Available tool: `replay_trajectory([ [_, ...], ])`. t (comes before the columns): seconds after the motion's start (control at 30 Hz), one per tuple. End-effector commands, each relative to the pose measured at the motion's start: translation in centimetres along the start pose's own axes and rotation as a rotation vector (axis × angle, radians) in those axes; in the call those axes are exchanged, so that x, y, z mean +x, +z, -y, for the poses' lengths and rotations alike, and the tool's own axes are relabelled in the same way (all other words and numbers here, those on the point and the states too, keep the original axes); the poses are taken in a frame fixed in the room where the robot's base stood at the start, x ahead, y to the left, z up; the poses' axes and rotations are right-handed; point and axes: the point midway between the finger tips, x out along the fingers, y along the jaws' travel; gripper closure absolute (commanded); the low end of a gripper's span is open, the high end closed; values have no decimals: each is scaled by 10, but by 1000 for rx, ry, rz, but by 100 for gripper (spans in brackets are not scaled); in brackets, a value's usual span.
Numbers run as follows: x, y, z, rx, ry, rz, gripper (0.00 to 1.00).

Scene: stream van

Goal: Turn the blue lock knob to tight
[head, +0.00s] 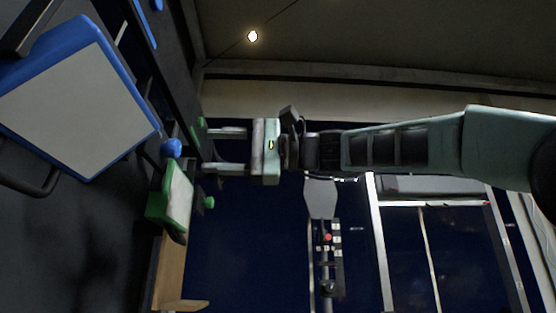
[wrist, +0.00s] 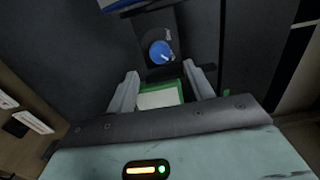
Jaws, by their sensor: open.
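The blue lock knob (wrist: 160,52) shows in the wrist view on a dark mount, ahead of my gripper and a little above the line of its fingertips. It has a light pointer mark toward its lower right. In the head view a round blue knob (head: 171,148) sits left of my gripper, above a green-framed panel. My gripper (head: 207,150) is open, its two fingers pointing left, with a gap between them. In the wrist view the fingers (wrist: 163,80) stand apart, and the knob is beyond them, not between them. I cannot read any tight marking.
A green-framed panel (head: 179,195) lies just below the fingers in the head view. A large blue-framed panel (head: 75,110) with a dark handle is at the left. A stand with a red button (head: 327,237) is below my arm.

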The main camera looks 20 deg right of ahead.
Motion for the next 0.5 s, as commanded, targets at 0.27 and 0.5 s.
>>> replay_trajectory([
  [0.27, -65, -1, -2, -1, -2, -5, 48],
  [0.5, -99, -1, -1, 1, 0, -2, 48],
])
